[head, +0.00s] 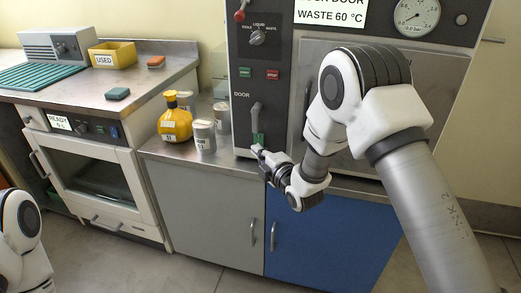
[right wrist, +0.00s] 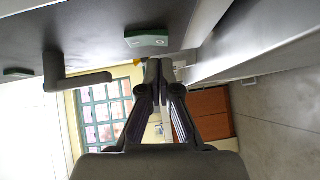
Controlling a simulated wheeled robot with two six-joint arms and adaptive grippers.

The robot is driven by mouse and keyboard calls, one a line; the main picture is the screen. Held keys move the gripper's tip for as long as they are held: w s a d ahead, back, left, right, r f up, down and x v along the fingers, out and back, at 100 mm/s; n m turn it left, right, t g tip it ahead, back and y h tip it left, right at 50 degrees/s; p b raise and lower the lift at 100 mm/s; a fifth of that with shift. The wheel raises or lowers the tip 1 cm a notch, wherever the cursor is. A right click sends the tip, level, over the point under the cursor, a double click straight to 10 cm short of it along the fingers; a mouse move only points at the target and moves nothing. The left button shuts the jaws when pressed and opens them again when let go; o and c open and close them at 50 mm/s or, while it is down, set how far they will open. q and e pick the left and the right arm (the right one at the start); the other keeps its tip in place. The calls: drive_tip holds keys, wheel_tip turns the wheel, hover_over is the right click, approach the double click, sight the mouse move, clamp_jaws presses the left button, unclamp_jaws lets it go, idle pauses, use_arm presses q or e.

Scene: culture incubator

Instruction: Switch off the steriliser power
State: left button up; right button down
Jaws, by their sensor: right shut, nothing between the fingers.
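The steriliser (head: 300,28) is the dark grey cabinet on the steel counter. A green switch (head: 259,139) sits low on its front, below the door handle (head: 255,116). In the right wrist view the green switch (right wrist: 147,38) shows a pale round mark; which side is pressed in I cannot tell. My right gripper (head: 257,150) is shut and empty, just below and in front of the switch. In the right wrist view its fingertips (right wrist: 159,72) appear close to the switch; contact is not clear. Only part of my left arm shows at the lower left; its gripper is out of view.
Green and red buttons and a selector knob (head: 257,37) are higher on the panel. A yellow bottle (head: 175,122) and several canisters (head: 205,137) stand on the counter left of the steriliser. A white oven (head: 98,180) is at left. The floor in front is clear.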

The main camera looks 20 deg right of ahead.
drive_tip(key=shift+w+d+f, duration=0.1)
drive_tip(key=shift+w+d, duration=0.4)
drive_tip(key=shift+w, duration=0.2)
drive_tip(key=shift+d+f+b, duration=0.1)
drive_tip(key=shift+f+b, duration=0.2)
drive_tip(key=shift+b, duration=0.25)
drive_tip(key=shift+w+r, duration=0.1)
drive_tip(key=shift+r, duration=0.2)
drive_tip(key=shift+f, duration=0.1)
